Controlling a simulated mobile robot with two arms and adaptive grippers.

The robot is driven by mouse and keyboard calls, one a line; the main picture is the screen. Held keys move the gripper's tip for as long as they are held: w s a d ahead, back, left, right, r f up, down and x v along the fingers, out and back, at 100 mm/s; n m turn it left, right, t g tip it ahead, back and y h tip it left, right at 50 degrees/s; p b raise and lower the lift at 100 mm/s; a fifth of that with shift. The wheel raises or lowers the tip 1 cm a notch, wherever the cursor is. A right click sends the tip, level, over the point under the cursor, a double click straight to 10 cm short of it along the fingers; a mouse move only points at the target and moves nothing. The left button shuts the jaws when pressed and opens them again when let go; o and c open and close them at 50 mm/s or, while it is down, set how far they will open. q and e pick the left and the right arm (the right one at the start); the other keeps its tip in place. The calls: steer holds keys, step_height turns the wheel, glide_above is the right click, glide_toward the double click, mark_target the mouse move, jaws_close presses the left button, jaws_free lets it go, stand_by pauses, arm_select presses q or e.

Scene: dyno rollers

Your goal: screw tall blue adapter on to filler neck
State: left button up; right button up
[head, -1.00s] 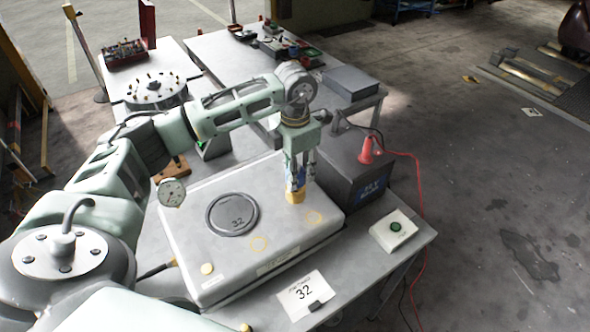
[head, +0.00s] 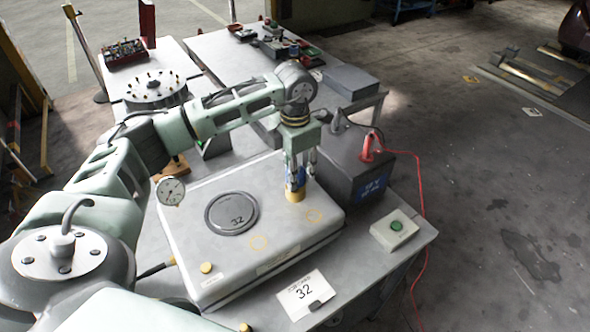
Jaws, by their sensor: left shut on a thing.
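My left gripper (head: 298,172) points straight down over the far right part of the grey tank box. It is shut on the tall blue adapter (head: 293,181), a small blue piece largely hidden between the fingers. The adapter stands upright directly over the yellow filler neck (head: 295,195) on the box top. The two appear to meet, but I cannot tell whether the threads are engaged. My right gripper is not in view.
A dark battery box (head: 352,172) with a red clamp (head: 367,148) and cable stands close right of the gripper. A dial gauge (head: 170,191) is at left.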

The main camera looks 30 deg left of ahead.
arm_select(q)
steer(key=shift+f+b, duration=0.5)
steer(key=shift+b, duration=0.05)
stand_by(0.6)
